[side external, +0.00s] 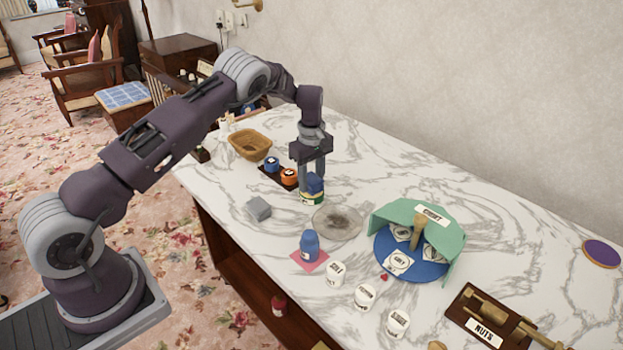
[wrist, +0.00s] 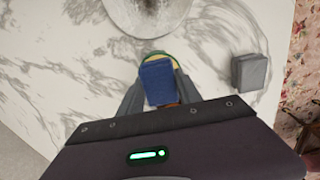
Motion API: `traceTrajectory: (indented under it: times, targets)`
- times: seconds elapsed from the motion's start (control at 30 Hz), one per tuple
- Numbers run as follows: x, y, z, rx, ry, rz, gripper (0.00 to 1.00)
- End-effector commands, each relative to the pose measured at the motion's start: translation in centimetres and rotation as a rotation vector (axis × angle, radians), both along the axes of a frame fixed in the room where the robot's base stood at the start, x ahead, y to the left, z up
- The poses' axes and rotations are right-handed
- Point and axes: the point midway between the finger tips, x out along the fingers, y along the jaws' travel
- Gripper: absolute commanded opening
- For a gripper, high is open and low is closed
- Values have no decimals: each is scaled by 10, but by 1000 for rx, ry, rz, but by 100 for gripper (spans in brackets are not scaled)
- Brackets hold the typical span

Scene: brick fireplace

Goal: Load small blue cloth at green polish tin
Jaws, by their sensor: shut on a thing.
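My gripper (side external: 313,172) points down over the table and is shut on the small blue cloth (side external: 315,186). In the wrist view the cloth (wrist: 158,82) is a dark blue block between the two fingers. The green polish tin (side external: 312,200) is directly under the cloth in the side view. Its green rim (wrist: 151,54) shows behind the cloth in the wrist view, with a yellowish part beside it. The cloth covers most of the tin's top. I cannot tell whether the cloth touches the tin.
A dark tray holds a blue tin (side external: 271,163) and an orange tin (side external: 288,175) close to the left. A grey block (side external: 258,208), round dish (side external: 338,222) and blue bottle (side external: 310,246) are near. A basket (side external: 250,144) stands behind; a green-walled blue stand (side external: 452,238) is right.

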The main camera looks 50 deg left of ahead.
Motion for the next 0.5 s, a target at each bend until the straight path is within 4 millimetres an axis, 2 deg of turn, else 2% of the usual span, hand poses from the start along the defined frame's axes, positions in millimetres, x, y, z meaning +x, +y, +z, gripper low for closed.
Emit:
traceTrajectory:
  times: [0.5]
  targets:
    - [0, 0, -6, 0, 0, 0, 8]
